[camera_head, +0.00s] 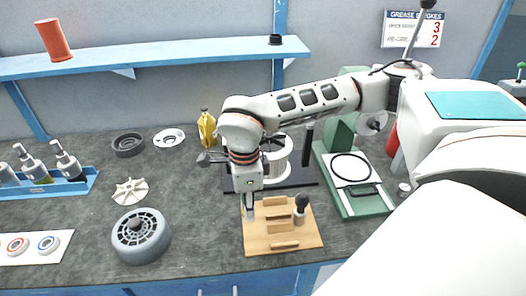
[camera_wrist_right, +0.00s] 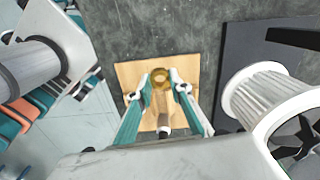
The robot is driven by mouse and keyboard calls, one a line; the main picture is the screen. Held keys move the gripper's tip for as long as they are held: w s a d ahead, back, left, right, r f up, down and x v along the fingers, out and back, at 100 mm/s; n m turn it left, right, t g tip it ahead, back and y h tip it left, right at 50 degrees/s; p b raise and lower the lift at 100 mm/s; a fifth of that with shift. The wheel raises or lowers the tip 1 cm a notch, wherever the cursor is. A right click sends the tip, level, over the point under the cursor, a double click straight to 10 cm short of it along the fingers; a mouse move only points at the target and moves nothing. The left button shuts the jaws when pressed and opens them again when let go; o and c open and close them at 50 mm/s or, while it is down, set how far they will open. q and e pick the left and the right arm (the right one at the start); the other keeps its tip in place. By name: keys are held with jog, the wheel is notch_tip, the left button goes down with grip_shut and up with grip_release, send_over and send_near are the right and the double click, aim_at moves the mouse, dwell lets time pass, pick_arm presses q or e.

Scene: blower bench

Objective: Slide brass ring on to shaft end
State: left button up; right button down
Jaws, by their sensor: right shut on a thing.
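My right gripper (camera_head: 249,212) points down over a wooden block (camera_head: 283,245) at the front of the bench. In the right wrist view its fingertips (camera_wrist_right: 161,80) are closed around a brass ring (camera_wrist_right: 160,77), which sits between them above the wooden block (camera_wrist_right: 126,72). The ring is too small to make out in the head view. A blower housing with a white ribbed drum (camera_wrist_right: 262,92) stands on a dark plate (camera_wrist_right: 245,60); in the head view it is partly hidden behind my right arm. I cannot clearly make out the shaft end. My left gripper is not in view.
A dark-knobbed tool (camera_head: 301,204) stands on the wooden block. A green stand with a black loop (camera_head: 350,168) is to the right. A grey wheel (camera_head: 141,236), a white impeller (camera_head: 130,191) and a yellow bottle (camera_head: 207,127) are to the left. Bench between is clear.

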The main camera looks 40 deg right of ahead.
jog(key=shift+m, duration=0.5)
jog(key=w+d+r+p, duration=0.2)
jog(key=w+d+r, duration=0.2)
jog(key=d+r, duration=0.2)
jog(key=w+d+r+p, duration=0.3)
jog(key=w+d+r, duration=0.1)
jog(key=d+r, duration=0.2)
jog(key=w+d+r+p, duration=0.3)
jog(key=w+d+r, duration=0.2)
jog(key=r, duration=0.1)
jog(key=shift+d+r, duration=0.1)
jog(key=shift+d, duration=0.3)
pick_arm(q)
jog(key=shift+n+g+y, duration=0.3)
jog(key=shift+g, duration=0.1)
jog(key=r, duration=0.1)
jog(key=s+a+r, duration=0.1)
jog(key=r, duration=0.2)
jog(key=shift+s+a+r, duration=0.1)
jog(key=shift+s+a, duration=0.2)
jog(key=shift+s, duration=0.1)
